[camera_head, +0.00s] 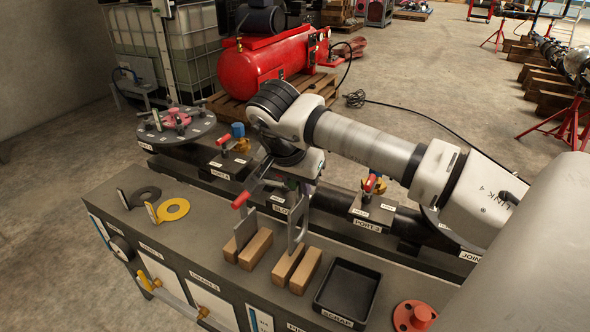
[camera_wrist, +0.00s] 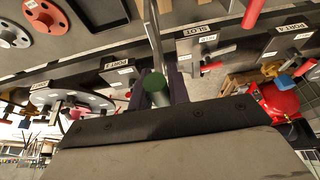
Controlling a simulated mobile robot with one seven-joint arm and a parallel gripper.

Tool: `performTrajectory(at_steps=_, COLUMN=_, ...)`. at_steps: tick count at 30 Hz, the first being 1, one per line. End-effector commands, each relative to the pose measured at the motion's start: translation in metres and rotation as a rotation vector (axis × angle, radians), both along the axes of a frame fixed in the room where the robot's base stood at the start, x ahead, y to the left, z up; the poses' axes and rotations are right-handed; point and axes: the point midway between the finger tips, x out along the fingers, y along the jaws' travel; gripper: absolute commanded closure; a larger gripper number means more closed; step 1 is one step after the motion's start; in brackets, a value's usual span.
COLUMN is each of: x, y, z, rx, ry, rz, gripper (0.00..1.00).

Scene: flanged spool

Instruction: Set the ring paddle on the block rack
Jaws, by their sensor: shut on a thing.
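My gripper (camera_head: 301,180) is above the bench, shut on the green-ended handle (camera_wrist: 154,83) of a grey paddle. The paddle's thin plate (camera_head: 298,230) hangs nearly upright below the fingers and is seen almost edge-on, so its ring opening is hard to make out. The block rack shows as two pairs of wooden blocks (camera_head: 254,250). The plate's lower end is at the right pair (camera_head: 297,268); whether it touches or sits in the gap I cannot tell. Another grey plate with a red handle (camera_head: 242,197) stands at the left pair.
A black scrap tray (camera_head: 348,290) and a red flanged disc (camera_head: 413,316) lie right of the rack. A black ring (camera_head: 145,195) and a yellow ring (camera_head: 173,209) lie to the left. The dark pipe (camera_head: 335,209) and labelled ports with red handles (camera_head: 370,182) run behind the rack.

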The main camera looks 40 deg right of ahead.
Motion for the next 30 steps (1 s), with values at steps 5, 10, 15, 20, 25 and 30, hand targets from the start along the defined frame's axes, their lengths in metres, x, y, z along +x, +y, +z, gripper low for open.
performTrajectory(at_steps=5, x=0.000, y=0.000, z=-0.004, rx=-0.001, ry=0.000, rz=0.000, gripper=1.00)
performTrajectory(at_steps=10, x=0.000, y=0.000, z=-0.018, rx=0.000, ry=0.000, rz=0.000, gripper=1.00)
performTrajectory(at_steps=15, x=0.000, y=0.000, z=-0.038, rx=-0.001, ry=0.000, rz=0.001, gripper=1.00)
performTrajectory(at_steps=20, x=0.000, y=0.001, z=-0.054, rx=-0.001, ry=-0.001, rz=0.001, gripper=1.00)
performTrajectory(at_steps=25, x=0.000, y=0.000, z=-0.058, rx=-0.002, ry=-0.001, rz=0.001, gripper=1.00)
performTrajectory(at_steps=30, x=0.000, y=0.000, z=-0.057, rx=-0.001, ry=-0.002, rz=0.000, gripper=1.00)
